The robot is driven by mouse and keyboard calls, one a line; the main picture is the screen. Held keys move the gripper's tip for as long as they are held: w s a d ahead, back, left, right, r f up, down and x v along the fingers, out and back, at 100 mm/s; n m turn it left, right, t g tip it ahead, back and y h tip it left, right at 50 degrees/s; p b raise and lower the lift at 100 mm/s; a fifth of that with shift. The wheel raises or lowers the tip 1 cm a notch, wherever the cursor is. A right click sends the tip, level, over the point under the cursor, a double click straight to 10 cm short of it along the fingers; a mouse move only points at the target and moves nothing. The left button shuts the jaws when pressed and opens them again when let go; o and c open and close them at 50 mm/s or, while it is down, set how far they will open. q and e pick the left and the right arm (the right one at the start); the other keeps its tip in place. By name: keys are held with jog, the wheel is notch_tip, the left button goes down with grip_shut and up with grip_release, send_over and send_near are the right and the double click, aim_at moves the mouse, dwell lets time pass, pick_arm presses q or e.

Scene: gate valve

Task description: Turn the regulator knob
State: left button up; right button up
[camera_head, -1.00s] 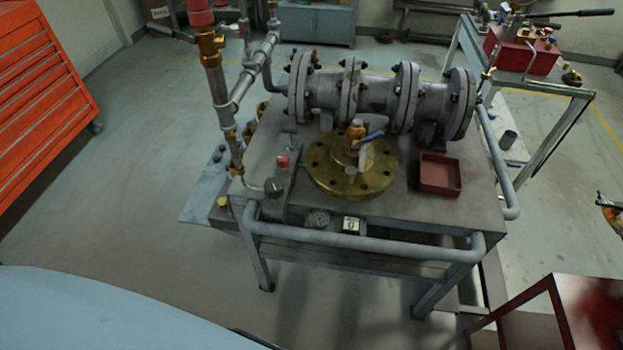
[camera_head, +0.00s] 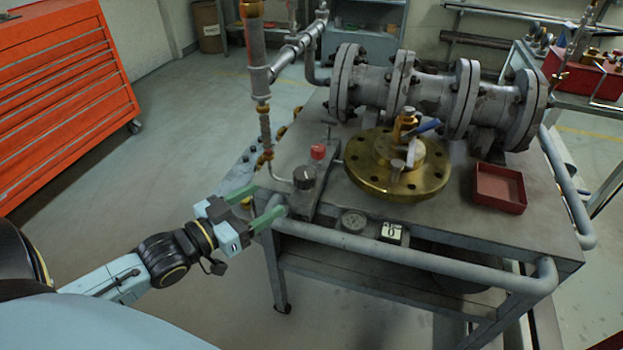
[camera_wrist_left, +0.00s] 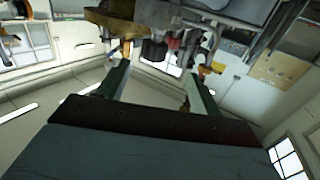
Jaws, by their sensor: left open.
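A grey regulator block at the table's left front edge carries a dark round knob (camera_head: 304,177) and a red knob (camera_head: 318,152) behind it. I cannot tell which is the regulator knob. My left gripper (camera_head: 271,200) is open and empty, with its green fingers pointing right, just left of the dark knob and apart from it. In the left wrist view the two fingers (camera_wrist_left: 157,86) stand apart, with a dark rounded part (camera_wrist_left: 153,51) beyond the gap between them. My right gripper is not in view.
A front rail (camera_head: 400,255) runs close to the left fingers. A brass flange (camera_head: 372,188) with a valve, a red tray (camera_head: 500,188), a gauge (camera_head: 354,221) and a large grey pipe (camera_head: 430,92) are on the table. A vertical pipe (camera_head: 257,70) rises behind the knobs.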

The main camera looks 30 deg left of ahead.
aim_at(312, 168)
pick_arm(q)
jog(key=b+x, duration=0.1)
jog(key=x, duration=0.3)
jog(key=r+x, duration=0.1)
jog(key=x, duration=0.3)
jog(key=d+b+x, duration=0.1)
jog(key=x, duration=0.3)
jog(key=shift+s+r+b, duration=0.15)
jog(key=shift+r+b, duration=0.2)
jog(key=shift+r, duration=0.05)
jog(key=shift+w+d, duration=0.15)
jog(key=shift+w, duration=0.55)
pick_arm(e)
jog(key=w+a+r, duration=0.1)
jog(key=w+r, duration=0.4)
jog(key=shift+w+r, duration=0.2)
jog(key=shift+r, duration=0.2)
pick_arm(q)
jog(key=c, duration=1)
jog(key=shift+m+h, duration=0.3)
jog(key=shift+h, duration=0.2)
